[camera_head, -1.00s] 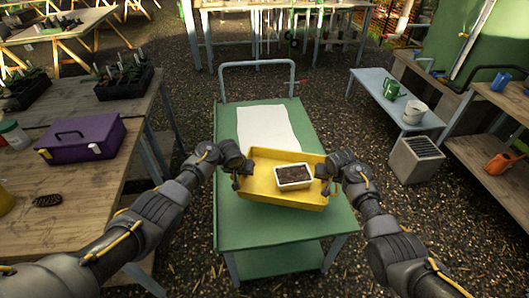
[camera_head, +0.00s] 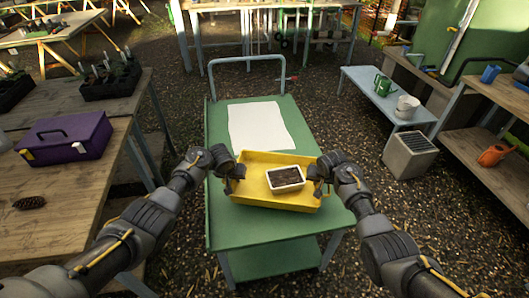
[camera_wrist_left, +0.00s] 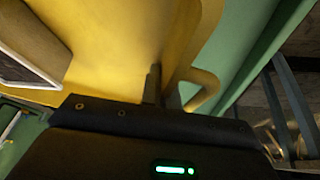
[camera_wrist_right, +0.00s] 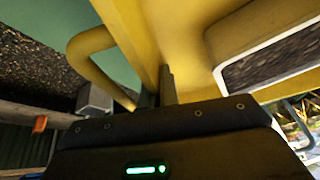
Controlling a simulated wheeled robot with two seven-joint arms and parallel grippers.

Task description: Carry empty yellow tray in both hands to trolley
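The yellow tray (camera_head: 256,196) is over the front half of the green trolley's top (camera_head: 235,232). It is not empty: a white pot of dark soil (camera_head: 285,188) stands in it. My left gripper (camera_head: 236,181) is at the tray's left end and my right gripper (camera_head: 318,185) at its right end. The wrist views show each gripper's dark finger against the tray's end wall beside a yellow loop handle (camera_wrist_left: 207,88), (camera_wrist_right: 85,62). Both seem shut on the tray's ends. Whether the tray's underside touches the trolley top is hidden.
A white sheet (camera_head: 259,127) lies on the trolley behind the tray. The trolley's blue push bar (camera_head: 247,60) rises at its far end. A wooden bench with a purple box (camera_head: 65,138) stands left. A low blue bench (camera_head: 378,95) and a grey crate (camera_head: 409,155) stand right.

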